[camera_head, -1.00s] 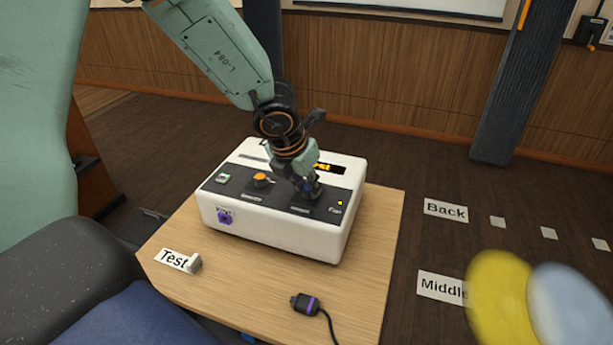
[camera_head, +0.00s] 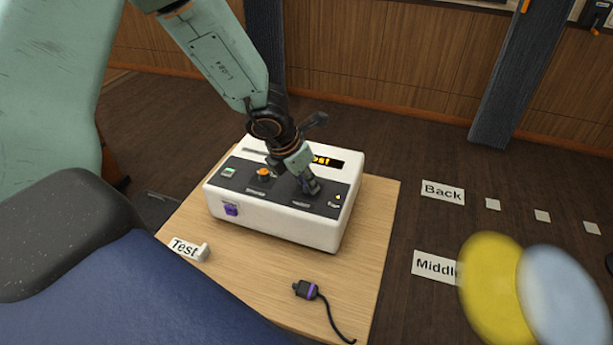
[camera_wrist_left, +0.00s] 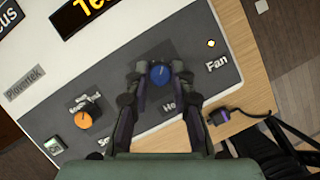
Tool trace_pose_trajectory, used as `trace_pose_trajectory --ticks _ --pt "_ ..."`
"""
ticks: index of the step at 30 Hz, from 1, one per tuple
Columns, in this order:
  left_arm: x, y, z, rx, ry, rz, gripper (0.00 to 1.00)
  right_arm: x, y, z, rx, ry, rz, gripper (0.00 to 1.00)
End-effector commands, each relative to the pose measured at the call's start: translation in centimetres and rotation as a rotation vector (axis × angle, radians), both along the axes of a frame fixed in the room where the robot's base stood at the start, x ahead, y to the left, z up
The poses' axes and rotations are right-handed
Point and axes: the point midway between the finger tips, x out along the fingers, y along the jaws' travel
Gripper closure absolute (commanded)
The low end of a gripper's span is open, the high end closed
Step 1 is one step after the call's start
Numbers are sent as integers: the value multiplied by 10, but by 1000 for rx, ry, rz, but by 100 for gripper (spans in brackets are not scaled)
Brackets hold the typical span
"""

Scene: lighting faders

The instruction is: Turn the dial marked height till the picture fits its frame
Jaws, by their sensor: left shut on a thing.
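A white control box (camera_head: 275,223) with a dark top panel stands on a small wooden table. A blue dial (camera_wrist_left: 160,75) with a pointer line is on the panel; its label, starting "He", is partly covered. My left gripper (camera_head: 308,187) reaches down onto this dial and mostly hides it in the head view. In the left wrist view my left gripper (camera_wrist_left: 158,71) has one finger on each side of the blue dial, shut on it. An orange dial (camera_wrist_left: 86,118) sits to its left. I cannot see the picture or its frame. My right gripper is not in view.
An orange-lettered display (camera_head: 323,161) is behind the gripper. Blurred yellow and pale blue discs (camera_head: 492,290) show at lower right.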

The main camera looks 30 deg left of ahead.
Motion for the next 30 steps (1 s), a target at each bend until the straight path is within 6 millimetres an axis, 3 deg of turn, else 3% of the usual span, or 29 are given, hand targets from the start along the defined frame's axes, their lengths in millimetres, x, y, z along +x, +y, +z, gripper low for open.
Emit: trace_pose_trajectory --ticks 4,5,12,23,30 --pt "1 0 1 0 -4 0 100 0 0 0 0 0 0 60" --pt "1 0 1 0 -4 0 75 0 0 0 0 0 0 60" --pt "1 0 0 -1 -2 1 54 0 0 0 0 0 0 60" --pt "0 0 3 0 -2 2 54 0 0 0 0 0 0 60" --pt "-10 3 31 -4 -6 5 54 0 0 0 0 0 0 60"
